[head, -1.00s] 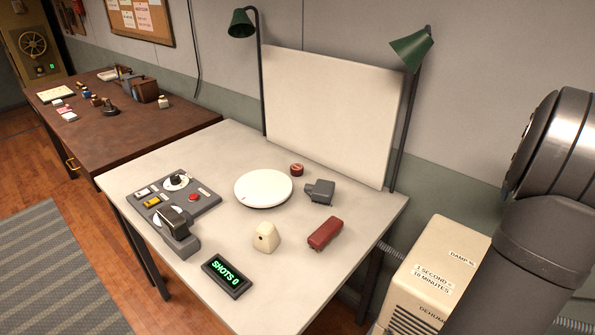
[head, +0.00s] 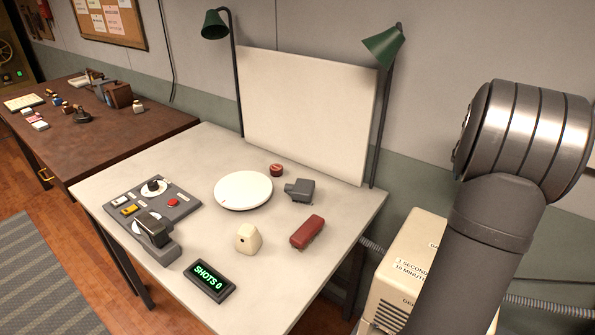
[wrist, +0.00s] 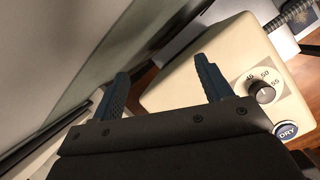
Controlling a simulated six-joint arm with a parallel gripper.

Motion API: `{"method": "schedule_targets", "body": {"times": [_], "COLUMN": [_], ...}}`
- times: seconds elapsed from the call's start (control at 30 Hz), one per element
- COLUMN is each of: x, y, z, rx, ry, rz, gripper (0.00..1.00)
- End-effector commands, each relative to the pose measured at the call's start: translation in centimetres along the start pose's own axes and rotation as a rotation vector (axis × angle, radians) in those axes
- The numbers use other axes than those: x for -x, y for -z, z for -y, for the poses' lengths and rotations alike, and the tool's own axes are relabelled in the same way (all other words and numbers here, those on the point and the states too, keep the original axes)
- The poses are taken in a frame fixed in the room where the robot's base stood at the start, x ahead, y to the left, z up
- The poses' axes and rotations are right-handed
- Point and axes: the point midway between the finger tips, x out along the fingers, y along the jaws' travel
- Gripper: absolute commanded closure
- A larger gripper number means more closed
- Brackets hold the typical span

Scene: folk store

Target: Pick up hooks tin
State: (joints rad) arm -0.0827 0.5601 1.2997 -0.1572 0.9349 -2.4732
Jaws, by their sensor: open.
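No thing with a readable hooks label shows. A small round dark-red tin (head: 277,170) with a marked lid sits at the back of the white table, behind the white round plate (head: 243,190); I cannot tell if it is the hooks tin. My gripper (wrist: 163,76) shows in the wrist view, open and empty, its two dark fingers apart above the cream dehumidifier. In the head view my arm is at the right, away from the table things, and the gripper itself is out of sight.
A grey device (head: 300,190), red block (head: 307,232), cream block (head: 248,238), control panel (head: 190,193) and shots display (head: 210,281) stand on the table. A white backboard (head: 300,115) and two green lamps rise behind. The cream dehumidifier (head: 394,292) is at right. A brown table (head: 100,148) holds several small items.

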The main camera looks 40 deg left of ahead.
Motion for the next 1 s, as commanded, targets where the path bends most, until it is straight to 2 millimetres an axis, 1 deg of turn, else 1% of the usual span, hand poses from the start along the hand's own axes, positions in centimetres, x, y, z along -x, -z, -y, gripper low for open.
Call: {"method": "schedule_targets", "body": {"times": [0.03,0.07,0.1,0.17,0.2,0.27,0.3,0.37,0.4,0.47,0.5,0.67,0.7,0.77,0.83,0.9,1.0], "x": [-0.2,-0.3,-0.4,-0.5,-0.6,-0.5,-0.6,-0.5,-0.5,-0.4,-0.3,0.5,0.8,1.4,2.5,3.9,6.1], "y": [1.1,1.6,2.4,3.7,4.7,6.1,7.2,8.9,10.1,12.0,13.2,18.3,19.6,21.5,23.9,26.4,29.9], "z": [-2.5,-3.7,-5.4,-7.9,-9.5,-11.9,-13.4,-15.7,-17.2,-19.4,-20.9,-26.3,-27.8,-30.0,-32.9,-36.0,-39.9], "rx": [-0.048,-0.088,-0.139,-0.217,-0.269,-0.349,-0.401,-0.481,-0.533,-0.611,-0.665,-0.883,-0.942,-1.036,-1.159,-1.288,-1.453], "ry": [-0.003,-0.003,-0.003,-0.002,0.000,0.000,0.003,0.004,0.005,0.008,0.008,-0.001,-0.008,-0.019,-0.034,-0.043,-0.038], "rz": [-0.007,-0.011,-0.014,-0.018,-0.022,-0.025,-0.027,-0.029,-0.030,-0.030,-0.030,-0.046,-0.058,-0.089,-0.145,-0.222,-0.339], "gripper": [0.28,0.28,0.28,0.28,0.28,0.28,0.28,0.28,0.28,0.28,0.28,0.28,0.28,0.28,0.28,0.28,0.28]}}
